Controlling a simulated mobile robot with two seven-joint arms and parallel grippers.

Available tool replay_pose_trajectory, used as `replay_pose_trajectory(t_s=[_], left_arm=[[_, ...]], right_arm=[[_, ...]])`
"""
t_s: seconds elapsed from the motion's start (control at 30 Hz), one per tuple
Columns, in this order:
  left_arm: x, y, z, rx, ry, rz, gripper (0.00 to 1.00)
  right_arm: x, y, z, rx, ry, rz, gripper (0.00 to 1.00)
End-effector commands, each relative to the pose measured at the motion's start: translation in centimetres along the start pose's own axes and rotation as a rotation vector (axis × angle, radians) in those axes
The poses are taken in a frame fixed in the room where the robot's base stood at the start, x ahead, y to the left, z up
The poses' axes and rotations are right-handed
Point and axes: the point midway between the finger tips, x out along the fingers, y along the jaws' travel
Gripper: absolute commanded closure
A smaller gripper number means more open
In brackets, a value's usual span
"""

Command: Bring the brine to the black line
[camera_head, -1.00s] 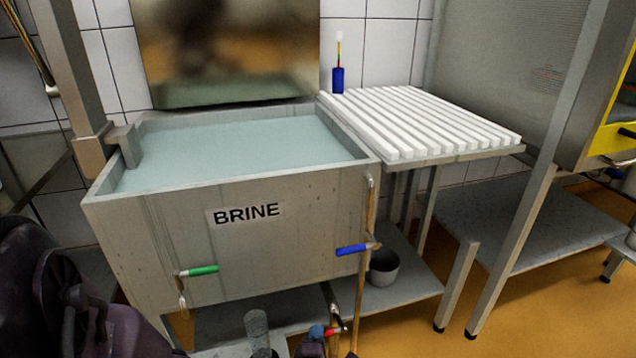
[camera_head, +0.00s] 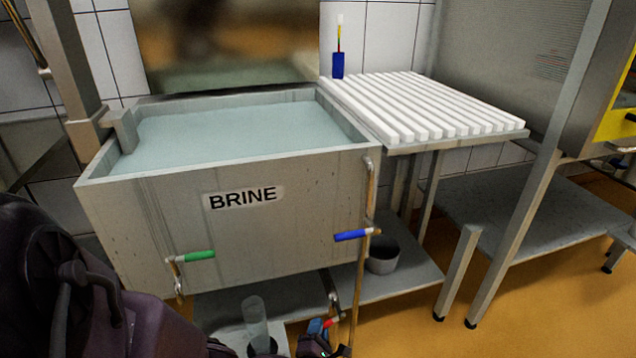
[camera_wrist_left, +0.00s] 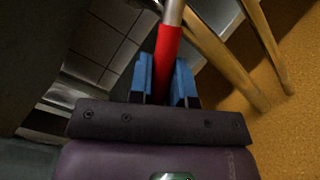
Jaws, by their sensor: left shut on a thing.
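The brine tank (camera_head: 150,235) is a grey steel basin labelled BRINE, holding pale blue-green brine (camera_head: 235,137) a little below its rim. I cannot make out a black line on it. A green-handled valve (camera_head: 197,256) is at its lower left front, and a blue-handled valve (camera_head: 352,235) is on the pipe at its right. My left gripper (camera_head: 317,332) is low under the tank's front right. In the left wrist view its blue fingers (camera_wrist_left: 164,78) are shut on a red handle (camera_wrist_left: 168,45) on a metal pipe. My right gripper is not in view.
A white slatted rack table (camera_head: 425,110) stands right of the tank, with a blue holder (camera_head: 338,66) behind it. A grey pot (camera_head: 382,256) and a clear cylinder (camera_head: 255,320) are low down near the tank's shelf. Steel table legs stand at the right.

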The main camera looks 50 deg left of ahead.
Motion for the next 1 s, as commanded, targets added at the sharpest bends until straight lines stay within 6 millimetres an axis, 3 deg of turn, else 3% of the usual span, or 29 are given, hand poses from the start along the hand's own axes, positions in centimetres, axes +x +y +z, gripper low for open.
replay_pose_trajectory(t_s=[1.0], left_arm=[[0.13,-0.85,-0.03,-0.108,-0.022,0.045,1.0]], right_arm=[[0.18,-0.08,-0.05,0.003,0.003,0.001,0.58]])
